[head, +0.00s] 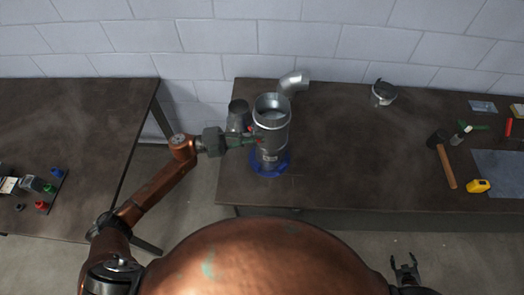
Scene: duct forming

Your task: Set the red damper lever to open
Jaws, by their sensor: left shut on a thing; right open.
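A grey metal duct (272,117) with an open top stands upright in a blue ring base (270,166) near the left end of the right-hand table. My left gripper (251,139) reaches in from the left and is shut at the duct's left side. Small bits of the red damper lever (259,141) show at its fingertips; the rest is hidden, and its angle is too small to tell. My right gripper (405,268) is open and empty, low at the right, in front of the table.
A grey elbow pipe (293,82) and a dark cylinder (239,112) are close to the duct. A metal canister (383,93) stands behind. A hammer (442,160) and yellow tape measure (479,186) lie at right. The table's middle is clear.

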